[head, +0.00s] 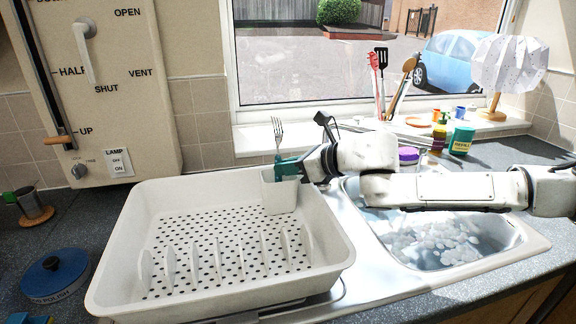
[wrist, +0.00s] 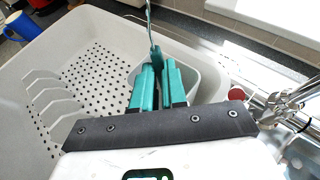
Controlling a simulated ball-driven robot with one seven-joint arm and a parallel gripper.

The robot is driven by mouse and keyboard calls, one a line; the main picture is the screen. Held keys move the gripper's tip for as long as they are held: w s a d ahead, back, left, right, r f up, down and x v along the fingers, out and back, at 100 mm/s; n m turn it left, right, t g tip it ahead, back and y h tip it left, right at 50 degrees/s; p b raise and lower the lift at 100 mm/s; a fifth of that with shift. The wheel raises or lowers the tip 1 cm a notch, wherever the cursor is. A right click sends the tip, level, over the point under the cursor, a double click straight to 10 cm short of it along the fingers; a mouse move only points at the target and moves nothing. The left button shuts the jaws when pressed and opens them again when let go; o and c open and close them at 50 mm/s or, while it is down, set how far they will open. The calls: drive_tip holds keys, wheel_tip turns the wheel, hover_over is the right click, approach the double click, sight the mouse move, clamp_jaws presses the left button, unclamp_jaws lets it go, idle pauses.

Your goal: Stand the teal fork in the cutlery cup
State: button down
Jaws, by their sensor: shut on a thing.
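The fork (head: 278,136) stands roughly upright with its tines up, above the back right corner of the dish rack. Its head looks grey in the head view; its upper part also shows at the top of the wrist view (wrist: 151,30). My gripper (head: 286,168) has teal fingers and is shut on the fork, just above the cutlery cup. In the wrist view the fingers (wrist: 157,85) are close together over the cup. The pale cutlery cup (head: 280,197) sits in the rack's corner; its rim shows in the wrist view (wrist: 209,84). The fork's lower end is hidden by the fingers and cup.
The white dish rack (head: 130,240) is otherwise empty, with plate dividers along its front. A sink (head: 440,258) with suds lies right, under my arm. Utensils (head: 383,85) stand by the window. A blue tin (head: 55,277) and a wall panel (head: 100,80) are at left.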

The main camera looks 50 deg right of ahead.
drive_tip(key=c, duration=1.1)
unclamp_jaws()
drive_tip(key=v, duration=1)
drive_tip(key=shift+s+r, duration=0.15)
drive_tip(key=shift+s, duration=0.25)
